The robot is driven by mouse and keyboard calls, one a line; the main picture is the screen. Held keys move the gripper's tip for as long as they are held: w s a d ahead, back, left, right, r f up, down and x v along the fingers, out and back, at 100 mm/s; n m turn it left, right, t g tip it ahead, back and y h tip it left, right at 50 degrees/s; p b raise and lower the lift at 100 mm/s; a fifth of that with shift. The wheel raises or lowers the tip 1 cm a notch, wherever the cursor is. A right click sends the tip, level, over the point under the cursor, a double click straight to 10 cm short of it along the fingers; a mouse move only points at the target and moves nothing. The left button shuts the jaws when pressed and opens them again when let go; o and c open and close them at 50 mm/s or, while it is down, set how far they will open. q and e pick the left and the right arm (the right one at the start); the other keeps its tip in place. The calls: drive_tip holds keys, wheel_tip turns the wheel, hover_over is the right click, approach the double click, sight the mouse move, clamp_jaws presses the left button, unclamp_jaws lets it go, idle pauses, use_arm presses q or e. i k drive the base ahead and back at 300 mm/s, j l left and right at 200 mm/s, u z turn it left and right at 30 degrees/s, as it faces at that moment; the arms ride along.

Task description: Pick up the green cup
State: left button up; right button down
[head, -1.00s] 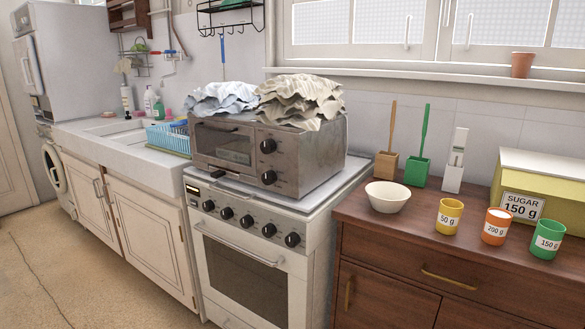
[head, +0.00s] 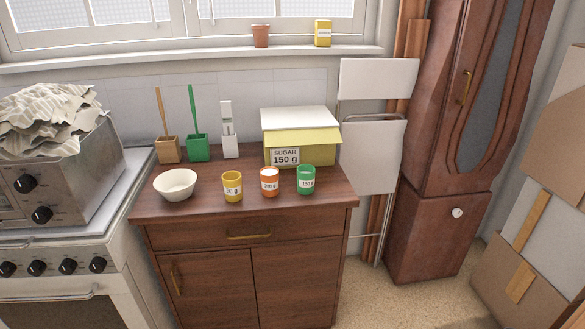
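The green cup (head: 306,180) stands upright on the wooden dresser top (head: 215,208), near its right front corner. It has a white label that seems to read 150 g. An orange cup (head: 269,182) stands just to its left, and a yellow cup (head: 232,187) stands further left. The yellow sugar box (head: 313,152), labelled 150 g, is right behind the green cup. Neither of my grippers is in view.
A cream bowl (head: 176,185) sits at the dresser's left. Brown (head: 168,150), green (head: 198,148) and white (head: 230,146) holders stand behind. The stove (head: 70,260) adjoins on the left. A folded white chair (head: 370,155) and tall wooden cabinet (head: 435,235) are on the right.

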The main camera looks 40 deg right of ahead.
sight(306, 180)
drive_tip(key=z, duration=1.15)
